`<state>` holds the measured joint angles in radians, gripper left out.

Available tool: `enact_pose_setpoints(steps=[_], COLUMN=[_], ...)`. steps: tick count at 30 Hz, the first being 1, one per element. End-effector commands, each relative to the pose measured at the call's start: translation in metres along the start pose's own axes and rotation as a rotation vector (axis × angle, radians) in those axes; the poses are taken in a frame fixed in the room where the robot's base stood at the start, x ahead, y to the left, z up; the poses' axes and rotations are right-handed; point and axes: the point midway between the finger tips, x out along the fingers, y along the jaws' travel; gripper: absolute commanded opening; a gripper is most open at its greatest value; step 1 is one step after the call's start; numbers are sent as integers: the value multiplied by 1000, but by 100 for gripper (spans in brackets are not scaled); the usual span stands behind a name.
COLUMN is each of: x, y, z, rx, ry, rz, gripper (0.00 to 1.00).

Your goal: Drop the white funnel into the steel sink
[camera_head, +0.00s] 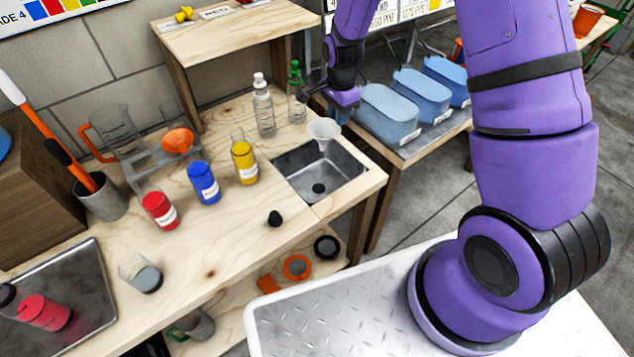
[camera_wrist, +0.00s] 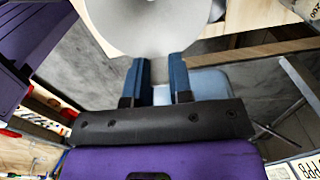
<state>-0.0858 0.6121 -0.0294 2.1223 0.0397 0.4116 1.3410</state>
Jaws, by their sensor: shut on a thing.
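The white funnel (camera_head: 323,129) is held up over the far part of the steel sink (camera_head: 345,180), wide mouth up and spout down. My gripper (camera_head: 338,112) is shut on the funnel's edge from the back right. In the wrist view the funnel (camera_wrist: 150,22) fills the top middle, right at the two blue fingertips (camera_wrist: 160,68). The sink is set in the right end of the wooden bench, with a dark drain in its floor. The funnel hides part of the sink's back rim.
A clear bottle (camera_head: 264,108) and a green-capped bottle (camera_head: 296,92) stand behind the sink. Blue bins (camera_head: 388,112) stand to the right.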

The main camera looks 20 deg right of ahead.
Motion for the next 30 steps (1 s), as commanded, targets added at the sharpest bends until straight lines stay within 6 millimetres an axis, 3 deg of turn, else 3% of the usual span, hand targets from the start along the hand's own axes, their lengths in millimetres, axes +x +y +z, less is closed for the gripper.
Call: enact_pose_setpoints(steps=[18,29,30], x=[55,58,58], y=[0,0,0], z=[0,0,0], rx=[2,2,2], ry=[0,0,0], rz=[1,0,0], gripper=[0,0,23])
